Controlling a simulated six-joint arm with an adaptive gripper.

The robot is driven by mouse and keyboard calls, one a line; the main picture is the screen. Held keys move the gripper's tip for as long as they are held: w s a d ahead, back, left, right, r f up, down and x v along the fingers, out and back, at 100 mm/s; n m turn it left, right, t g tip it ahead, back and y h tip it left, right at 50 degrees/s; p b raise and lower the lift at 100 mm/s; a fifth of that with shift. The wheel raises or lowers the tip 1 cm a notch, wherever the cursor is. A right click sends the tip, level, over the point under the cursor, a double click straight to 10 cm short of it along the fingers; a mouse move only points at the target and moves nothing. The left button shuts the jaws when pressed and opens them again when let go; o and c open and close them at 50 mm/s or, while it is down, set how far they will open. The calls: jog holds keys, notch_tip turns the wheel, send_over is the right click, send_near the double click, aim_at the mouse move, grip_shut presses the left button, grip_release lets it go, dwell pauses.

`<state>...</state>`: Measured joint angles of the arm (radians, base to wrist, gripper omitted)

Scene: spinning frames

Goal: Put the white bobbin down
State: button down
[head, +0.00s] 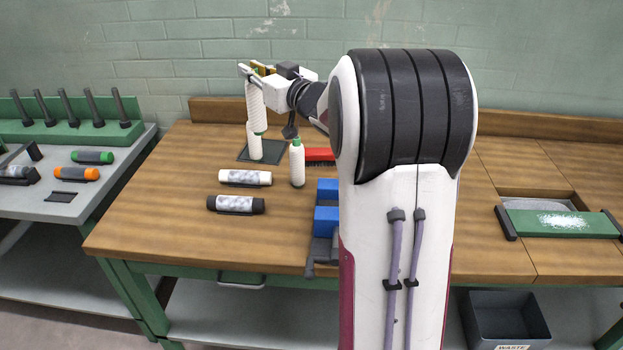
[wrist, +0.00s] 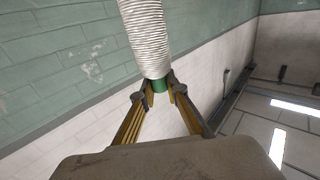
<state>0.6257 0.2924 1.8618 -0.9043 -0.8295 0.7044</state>
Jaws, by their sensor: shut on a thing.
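My gripper (head: 262,70) is shut on a white bobbin (head: 255,104) at the back left of the wooden bench, holding it by its top end. The bobbin hangs nearly upright, slightly tilted, with a green end at its bottom. In the wrist view, the white wound bobbin (wrist: 146,38) has a green end between the fingertips (wrist: 160,92). In the head view, another white bobbin (head: 254,143) stands on a dark square mat (head: 272,153), just below the held one. I cannot tell whether the two touch.
A white bobbin (head: 245,177) and a black one (head: 236,205) lie in front. A red brush (head: 320,155) and blue blocks (head: 327,190) are to the right. The bench's front left is clear.

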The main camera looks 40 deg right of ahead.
jog(key=w+d+f, duration=0.2)
jog(key=d+f, duration=0.2)
jog(key=d, duration=0.2)
jog(key=shift+d+f, duration=0.15)
jog(key=shift+d, duration=0.15)
notch_tip(320, 180, down, 14)
dwell(0.7)
jog(key=shift+f, duration=0.15)
jog(key=shift+f, duration=1.95)
jog(key=c, duration=2.3)
grip_release()
